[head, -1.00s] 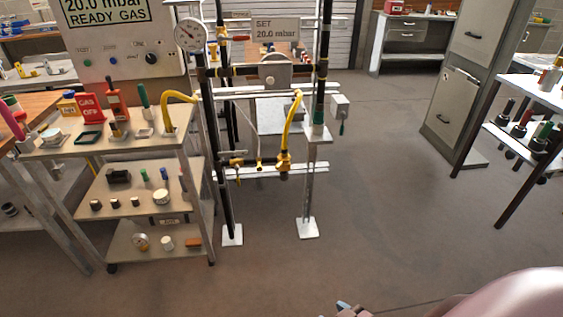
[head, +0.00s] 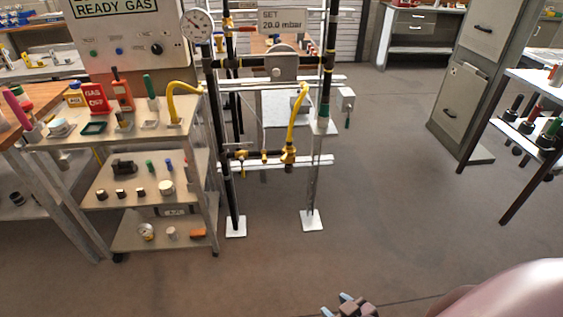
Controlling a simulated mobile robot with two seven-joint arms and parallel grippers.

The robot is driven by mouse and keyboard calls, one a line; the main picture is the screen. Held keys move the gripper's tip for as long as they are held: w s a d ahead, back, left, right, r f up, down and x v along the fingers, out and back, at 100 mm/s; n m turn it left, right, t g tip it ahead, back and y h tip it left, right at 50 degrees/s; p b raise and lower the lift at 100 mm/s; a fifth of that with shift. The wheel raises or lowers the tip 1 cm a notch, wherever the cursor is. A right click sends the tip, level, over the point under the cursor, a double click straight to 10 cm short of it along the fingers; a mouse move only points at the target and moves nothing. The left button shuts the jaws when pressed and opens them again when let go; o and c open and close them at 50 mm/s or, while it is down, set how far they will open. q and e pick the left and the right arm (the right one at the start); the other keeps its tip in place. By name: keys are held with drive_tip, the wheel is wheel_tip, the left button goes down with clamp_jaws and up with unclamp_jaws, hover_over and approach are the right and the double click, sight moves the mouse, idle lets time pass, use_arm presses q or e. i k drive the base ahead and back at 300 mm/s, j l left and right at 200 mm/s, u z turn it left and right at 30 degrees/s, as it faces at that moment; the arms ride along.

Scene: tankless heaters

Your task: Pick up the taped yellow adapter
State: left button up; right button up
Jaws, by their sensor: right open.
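A yellow curved hose-like piece (head: 184,101) stands at the right end of the cart's top shelf, its lower end in a small holder. I cannot tell whether it is the taped adapter; no tape can be made out at this size. Another yellow curved hose (head: 298,112) hangs on the pipe rig to its right. My right gripper (head: 346,301) is at the bottom edge, open, well in front of the cart and rig and touching neither. Its lower part is cut off by the frame. My left gripper is not in view.
The three-tier cart (head: 60,135) carries several small tools and fittings. The pipe rig (head: 231,190) stands on white foot plates beside it. A cabinet (head: 466,90) and a table (head: 530,84) with several tools are at the right. The floor (head: 390,190) between is clear.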

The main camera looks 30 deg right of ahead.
sight(289, 143)
drive_tip(key=i+l, duration=0.1)
drive_tip(key=i, duration=0.45)
drive_tip(key=i+z, duration=0.35)
drive_tip(key=i+j+z, duration=0.15)
drive_tip(key=i+z, duration=0.15)
drive_tip(key=i, duration=0.15)
drive_tip(key=z, duration=0.7)
